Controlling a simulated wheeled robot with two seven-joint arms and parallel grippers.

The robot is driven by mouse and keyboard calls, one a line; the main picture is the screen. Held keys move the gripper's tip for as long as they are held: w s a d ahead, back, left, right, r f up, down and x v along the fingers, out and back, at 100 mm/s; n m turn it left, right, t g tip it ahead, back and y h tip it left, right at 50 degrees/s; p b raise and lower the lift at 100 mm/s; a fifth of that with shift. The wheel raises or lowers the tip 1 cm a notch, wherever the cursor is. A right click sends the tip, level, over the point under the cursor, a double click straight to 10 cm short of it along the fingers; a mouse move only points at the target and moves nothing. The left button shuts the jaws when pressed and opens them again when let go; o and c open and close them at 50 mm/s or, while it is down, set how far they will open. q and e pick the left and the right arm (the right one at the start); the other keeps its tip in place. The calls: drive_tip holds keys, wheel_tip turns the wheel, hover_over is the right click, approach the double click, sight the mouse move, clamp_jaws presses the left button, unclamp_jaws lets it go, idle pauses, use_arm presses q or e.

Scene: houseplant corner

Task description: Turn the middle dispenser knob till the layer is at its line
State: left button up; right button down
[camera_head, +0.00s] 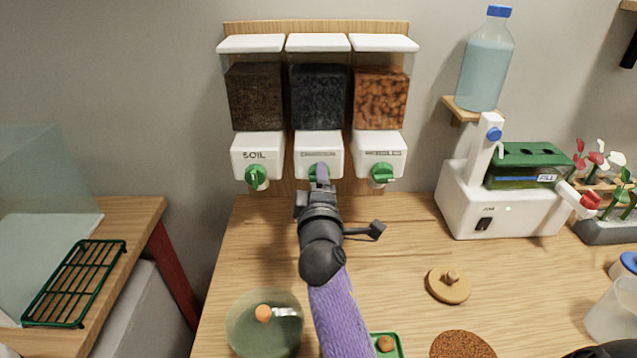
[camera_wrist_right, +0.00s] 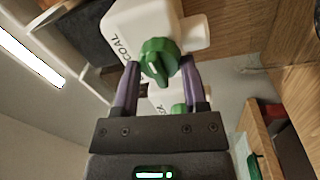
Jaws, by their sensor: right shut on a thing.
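The middle dispenser (camera_head: 318,150) hangs on a wooden wall board, with dark charcoal in its clear bin. Its green knob (camera_head: 312,172) is mostly covered by my right gripper (camera_head: 321,178) in the head view. In the right wrist view, the two purple fingers of the gripper (camera_wrist_right: 161,72) are shut on the sides of the green knob (camera_wrist_right: 158,58), under the white housing (camera_wrist_right: 137,24) with lettering ending in COAL. The knob's pale mark shows there. No layer or line can be made out; my arm hides the area below. My left gripper is not in view.
The soil dispenser knob (camera_head: 256,177) and the right dispenser knob (camera_head: 382,174) sit close on either side. A greenish glass bowl (camera_head: 238,325), a wooden lid (camera_head: 449,287) and a brown round (camera_head: 462,346) are on the table. A white machine (camera_head: 465,205) stands at the right.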

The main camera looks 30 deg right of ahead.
idle(0.3)
drive_tip(key=shift+c, duration=0.6)
unclamp_jaws()
